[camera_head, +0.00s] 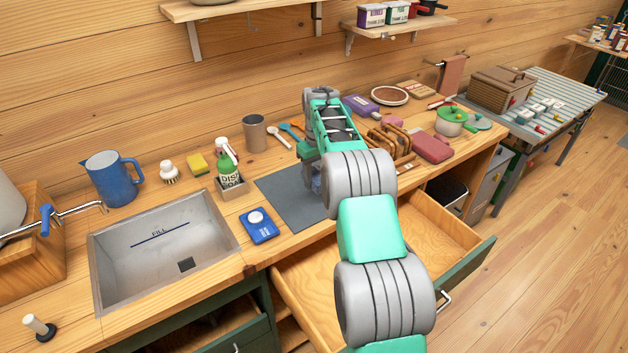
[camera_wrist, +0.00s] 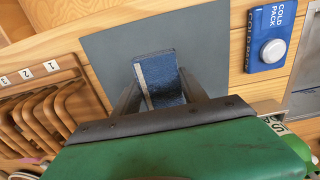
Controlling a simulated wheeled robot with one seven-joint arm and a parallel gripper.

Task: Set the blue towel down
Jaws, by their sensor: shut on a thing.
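The blue towel (camera_wrist: 160,80) is a folded dark blue piece with a pale stripe. It is held between the two fingers of my gripper (camera_wrist: 161,92) in the wrist view. It appears over the grey mat (camera_wrist: 112,52) on the wooden counter; I cannot tell whether it touches the mat. In the head view the grey mat (camera_head: 285,195) lies right of the sink, and my arm hides most of the gripper and towel.
A blue cold pack (camera_head: 258,225) lies at the mat's front left. A green dish soap bottle (camera_head: 228,165) and the sink (camera_head: 165,275) are further left. A wooden rack (camera_head: 390,138) stands to the right. An open drawer (camera_head: 310,290) juts out below the counter.

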